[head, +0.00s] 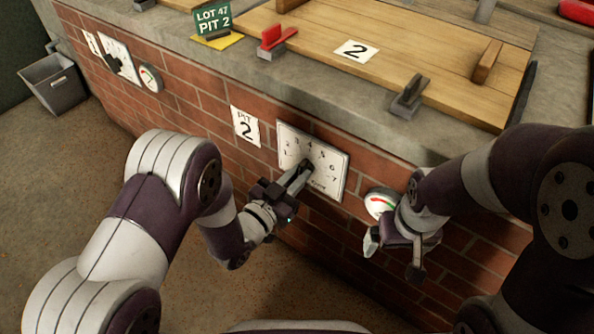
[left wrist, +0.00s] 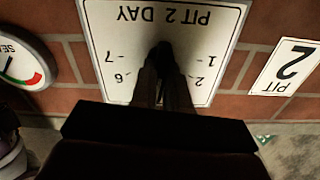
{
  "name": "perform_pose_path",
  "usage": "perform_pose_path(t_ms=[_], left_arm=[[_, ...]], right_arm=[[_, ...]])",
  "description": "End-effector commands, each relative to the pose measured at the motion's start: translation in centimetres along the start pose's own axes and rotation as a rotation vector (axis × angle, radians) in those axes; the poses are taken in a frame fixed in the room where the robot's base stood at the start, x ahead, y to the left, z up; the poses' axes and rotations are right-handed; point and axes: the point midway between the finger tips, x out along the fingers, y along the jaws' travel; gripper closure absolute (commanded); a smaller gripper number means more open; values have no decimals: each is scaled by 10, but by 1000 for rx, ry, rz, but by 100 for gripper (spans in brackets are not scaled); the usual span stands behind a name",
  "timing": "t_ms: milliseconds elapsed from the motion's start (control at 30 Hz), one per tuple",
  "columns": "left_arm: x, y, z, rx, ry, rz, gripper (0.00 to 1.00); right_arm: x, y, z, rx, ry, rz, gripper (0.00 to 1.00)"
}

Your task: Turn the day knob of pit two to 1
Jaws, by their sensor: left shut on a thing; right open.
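The white day plate (head: 338,170) of pit two, numbered 1 to 7, is on the brick wall below the counter. It shows upside down in the left wrist view (left wrist: 110,35), reading "PIT 2 DAY". My left gripper (head: 302,173) reaches the middle of the plate and is shut on the dark day knob (left wrist: 164,52). The fingers (left wrist: 162,85) cover much of the knob, and I cannot tell which number it points to. My right gripper (head: 395,250) is open and empty, in front of the wall below the round gauge (head: 380,202).
A "PIT 2" sign (head: 245,126) is left of the plate. Another dial plate (head: 118,58) and gauge (head: 149,78) are further left. A bin (head: 54,84) stands on the floor.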

Motion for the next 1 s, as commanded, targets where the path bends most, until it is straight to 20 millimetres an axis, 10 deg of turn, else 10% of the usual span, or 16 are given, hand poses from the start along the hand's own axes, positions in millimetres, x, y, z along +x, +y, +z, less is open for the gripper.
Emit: perform_pose_path(t_ms=[1000], left_arm=[[-1, -3, 0, -963, -7, -1, 100]], right_arm=[[-69, 0, -8, 0, 0, 0, 0]])
